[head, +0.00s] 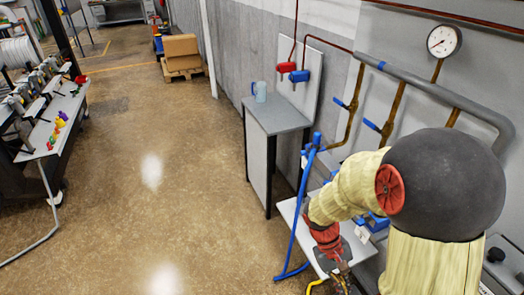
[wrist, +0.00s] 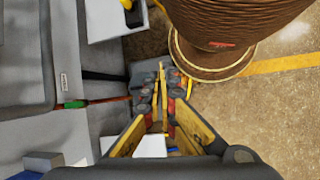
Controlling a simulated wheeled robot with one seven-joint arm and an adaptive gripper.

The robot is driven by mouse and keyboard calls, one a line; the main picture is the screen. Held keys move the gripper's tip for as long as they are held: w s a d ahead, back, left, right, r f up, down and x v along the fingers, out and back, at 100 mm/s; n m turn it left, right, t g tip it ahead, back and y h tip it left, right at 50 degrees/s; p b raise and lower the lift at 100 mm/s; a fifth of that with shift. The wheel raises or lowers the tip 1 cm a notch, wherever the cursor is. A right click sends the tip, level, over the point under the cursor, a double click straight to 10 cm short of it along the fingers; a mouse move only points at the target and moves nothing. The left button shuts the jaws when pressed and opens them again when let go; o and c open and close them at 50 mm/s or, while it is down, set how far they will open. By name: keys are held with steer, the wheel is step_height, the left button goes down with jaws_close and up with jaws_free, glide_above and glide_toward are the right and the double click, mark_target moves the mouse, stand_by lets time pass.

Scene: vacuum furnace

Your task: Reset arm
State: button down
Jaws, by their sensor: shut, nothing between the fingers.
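My arm fills the right side of the head view, with cream covers, a dark round joint and red parts. It bends downward over a small light table. My gripper (head: 340,279) is low in the head view, partly cut off by the bottom edge. In the wrist view my gripper (wrist: 160,88) points away from the camera. Its yellow-lined fingers come together at the tips, and nothing shows between them.
A blue bent pipe stand (head: 296,215) is just left of my arm. A grey cabinet (head: 277,117) with a blue mug (head: 260,92) stands behind it. Pipes and a gauge (head: 444,41) line the right wall. A workbench (head: 55,125) is at left; the floor between is open.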

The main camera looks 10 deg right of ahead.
steer(key=a+r+t+y, duration=0.1)
steer(key=a+r+t, duration=0.2)
steer(key=r, duration=0.5)
steer(key=s+a+r+m+t+y, duration=0.1)
steer(key=a+r+t, duration=0.2)
steer(key=r, duration=0.5)
steer(key=s+a+r+t+y, duration=0.1)
steer(key=r+t, duration=0.3)
steer(key=r, duration=0.4)
steer(key=shift+s+a+r+t+y, duration=0.15)
steer(key=shift+s+a+t+y, duration=0.15)
steer(key=shift+a, duration=0.6)
